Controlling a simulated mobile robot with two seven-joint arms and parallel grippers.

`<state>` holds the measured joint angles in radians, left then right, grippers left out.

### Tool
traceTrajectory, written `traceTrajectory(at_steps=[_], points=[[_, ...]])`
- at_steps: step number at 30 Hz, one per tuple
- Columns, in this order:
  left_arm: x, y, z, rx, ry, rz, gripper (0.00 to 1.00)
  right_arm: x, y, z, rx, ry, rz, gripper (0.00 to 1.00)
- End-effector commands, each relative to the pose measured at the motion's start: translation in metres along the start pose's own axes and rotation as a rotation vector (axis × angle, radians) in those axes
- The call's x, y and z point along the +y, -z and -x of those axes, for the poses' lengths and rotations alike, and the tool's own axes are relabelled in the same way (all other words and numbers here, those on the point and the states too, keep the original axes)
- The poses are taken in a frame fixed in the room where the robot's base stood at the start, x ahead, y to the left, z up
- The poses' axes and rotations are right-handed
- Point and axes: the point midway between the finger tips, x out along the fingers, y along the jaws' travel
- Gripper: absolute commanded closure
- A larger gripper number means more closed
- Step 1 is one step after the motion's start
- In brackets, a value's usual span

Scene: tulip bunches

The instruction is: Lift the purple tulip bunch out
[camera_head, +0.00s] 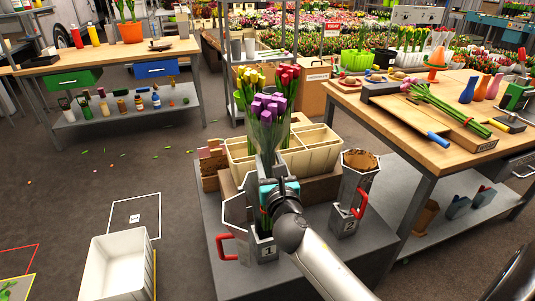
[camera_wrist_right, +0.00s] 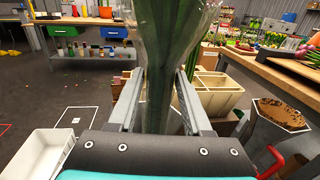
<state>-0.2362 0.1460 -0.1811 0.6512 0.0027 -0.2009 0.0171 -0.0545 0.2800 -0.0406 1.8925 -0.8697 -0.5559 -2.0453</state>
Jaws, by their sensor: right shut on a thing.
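The purple tulip bunch (camera_head: 268,108) stands upright in clear wrap, near the middle of the head view. My right gripper (camera_head: 268,162) is shut on its wrapped green stems below the blooms. In the right wrist view the stems (camera_wrist_right: 160,65) run between the two fingers of the right gripper (camera_wrist_right: 155,105). Below is the grey metal container marked 1 (camera_head: 238,212), with a red handle. My left gripper is not in view.
A beige divided crate (camera_head: 318,160) stands behind, with yellow tulips (camera_head: 250,80) and red tulips (camera_head: 287,78) close to the purple bunch. A grey container marked 2 (camera_head: 352,190) stands to the right. A white bin (camera_head: 118,268) is on the floor at lower left.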

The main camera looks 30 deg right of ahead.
Motion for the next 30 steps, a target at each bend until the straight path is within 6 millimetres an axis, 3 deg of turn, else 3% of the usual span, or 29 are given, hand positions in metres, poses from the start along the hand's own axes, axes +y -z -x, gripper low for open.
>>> traceTrajectory(at_steps=[9, 15, 21, 30], points=[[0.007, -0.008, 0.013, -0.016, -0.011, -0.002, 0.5, 0.0, -0.002, 0.079, 0.001, 0.0, -0.001, 1.0], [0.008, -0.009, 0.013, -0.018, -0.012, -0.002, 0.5, 0.0, -0.001, 0.118, -0.001, 0.0, -0.001, 1.0], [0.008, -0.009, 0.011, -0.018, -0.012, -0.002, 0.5, 0.0, 0.0, 0.142, -0.002, 0.0, -0.002, 1.0], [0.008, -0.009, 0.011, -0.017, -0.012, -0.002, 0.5, 0.0, -0.002, 0.151, -0.005, 0.0, -0.001, 1.0]])
